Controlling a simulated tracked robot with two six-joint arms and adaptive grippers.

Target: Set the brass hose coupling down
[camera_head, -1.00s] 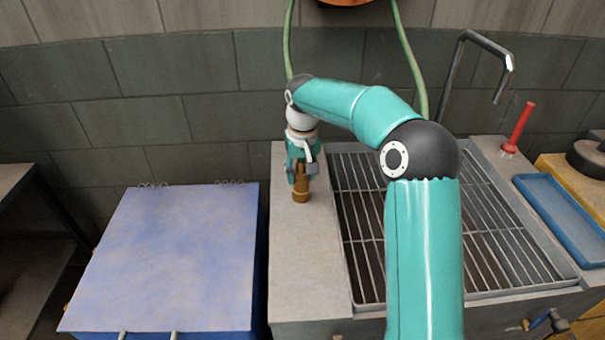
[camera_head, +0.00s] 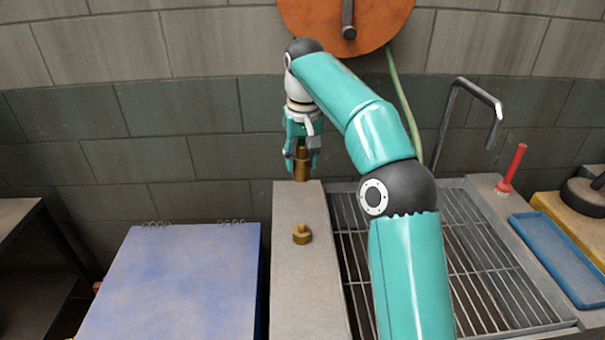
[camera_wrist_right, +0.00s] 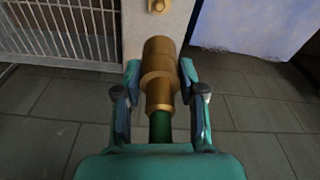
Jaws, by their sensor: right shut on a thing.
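The brass hose coupling (camera_wrist_right: 160,75) is a stepped brass cylinder with a piece of green hose behind it in the right wrist view. My right gripper (camera_head: 302,160) is shut on it, one finger on each side. In the head view the held coupling (camera_head: 302,168) points down, its lower end at the far edge of the grey ledge (camera_head: 300,285). I cannot tell its exact height. A separate short brass fitting (camera_head: 302,235) stands on the ledge, apart from the held coupling; it also shows in the right wrist view (camera_wrist_right: 158,5). My left gripper is not in view.
A barred metal grate (camera_head: 480,250) lies right of the ledge, with a bent tap pipe (camera_head: 480,88) behind it. A blue-topped box (camera_head: 180,280) stands left. An orange reel (camera_head: 310,15) hangs on the wall. A blue tray (camera_head: 560,260) and red-handled brush (camera_head: 515,165) are at right.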

